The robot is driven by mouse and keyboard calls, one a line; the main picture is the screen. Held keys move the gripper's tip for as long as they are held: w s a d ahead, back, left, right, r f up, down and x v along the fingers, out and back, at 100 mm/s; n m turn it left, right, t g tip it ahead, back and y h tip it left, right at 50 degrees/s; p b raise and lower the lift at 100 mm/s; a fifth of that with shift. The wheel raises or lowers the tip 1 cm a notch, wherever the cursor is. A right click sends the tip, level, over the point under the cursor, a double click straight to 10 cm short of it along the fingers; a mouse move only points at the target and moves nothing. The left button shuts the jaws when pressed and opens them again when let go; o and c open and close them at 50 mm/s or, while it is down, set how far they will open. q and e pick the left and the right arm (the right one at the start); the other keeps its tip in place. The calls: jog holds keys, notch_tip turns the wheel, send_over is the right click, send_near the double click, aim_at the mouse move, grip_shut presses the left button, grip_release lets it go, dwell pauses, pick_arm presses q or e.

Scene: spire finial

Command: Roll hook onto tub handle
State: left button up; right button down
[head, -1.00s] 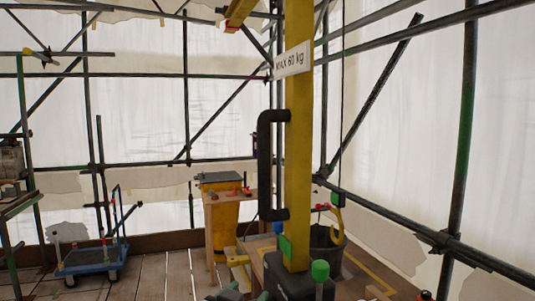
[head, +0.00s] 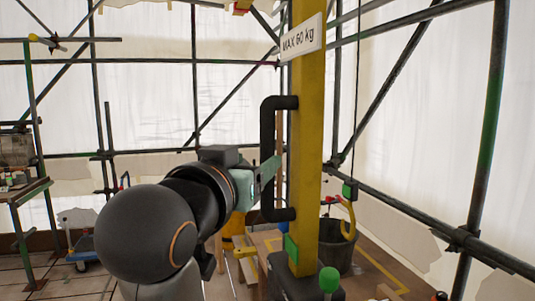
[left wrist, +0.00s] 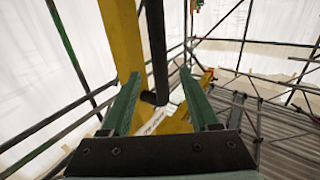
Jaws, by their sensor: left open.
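A yellow hook (head: 348,217) hangs below a green-sided black block (head: 349,190) on a thin line, right of the yellow post. The black tub (head: 338,252) stands on the floor below it, partly hidden by the post. I cannot make out the tub's handle or whether the hook touches it. My left gripper (head: 272,170) is at the black grab bar (head: 267,135) on the yellow post (head: 305,150). In the left wrist view its green fingers (left wrist: 160,75) are open, with the bar (left wrist: 158,45) showing between them. The right gripper is not in view.
A sign (head: 302,38) on the post reads MAX 60 kg. A green knob (head: 329,279) stands at the post's foot. Scaffold tubes and white sheeting surround the place. A blue trolley (head: 84,257) is at the left, partly behind my arm.

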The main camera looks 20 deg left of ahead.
aim_at(265, 154)
pick_arm(q)
jog(key=w+p, duration=0.1)
jog(key=w, duration=0.6)
jog(key=shift+w, duration=0.3)
jog(key=shift+c, duration=0.4)
grip_shut()
dwell(0.6)
